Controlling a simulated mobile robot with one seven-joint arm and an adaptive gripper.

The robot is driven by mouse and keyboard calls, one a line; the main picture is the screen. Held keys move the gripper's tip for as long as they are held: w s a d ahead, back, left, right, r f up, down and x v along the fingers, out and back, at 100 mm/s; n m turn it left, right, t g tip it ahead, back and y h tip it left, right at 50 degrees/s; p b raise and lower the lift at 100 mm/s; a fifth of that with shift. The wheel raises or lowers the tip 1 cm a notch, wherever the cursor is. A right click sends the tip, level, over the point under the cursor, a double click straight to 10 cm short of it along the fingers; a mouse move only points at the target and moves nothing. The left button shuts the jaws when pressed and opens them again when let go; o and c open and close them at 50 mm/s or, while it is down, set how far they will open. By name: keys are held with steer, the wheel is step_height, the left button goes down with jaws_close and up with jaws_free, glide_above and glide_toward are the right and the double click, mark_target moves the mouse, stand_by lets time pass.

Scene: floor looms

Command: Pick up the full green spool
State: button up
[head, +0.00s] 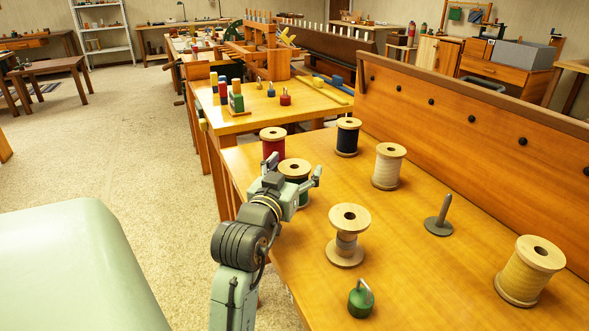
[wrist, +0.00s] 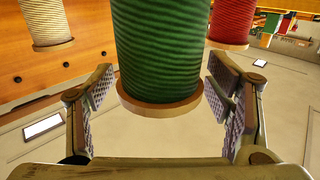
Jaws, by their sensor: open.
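The full green spool (head: 295,167) stands on the wooden table, its pale top flange showing behind my gripper (head: 294,175) and most of its thread hidden in the head view. In the wrist view the green spool (wrist: 158,50) fills the middle, wound with green thread, with one wooden flange visible. My gripper (wrist: 162,105) is open, with one finger on each side of the spool. Gaps show between both pads and the flange, so the spool is not clasped.
A red spool (head: 273,142) stands close behind, a dark spool (head: 347,136) and a cream spool (head: 389,165) further right. A nearly bare spool (head: 348,235), a green weight (head: 361,298), a grey peg (head: 439,217) and a yellow spool (head: 530,271) occupy the nearer table.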

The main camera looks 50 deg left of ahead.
steer(key=shift+c, duration=0.3)
steer(key=c, duration=1.3)
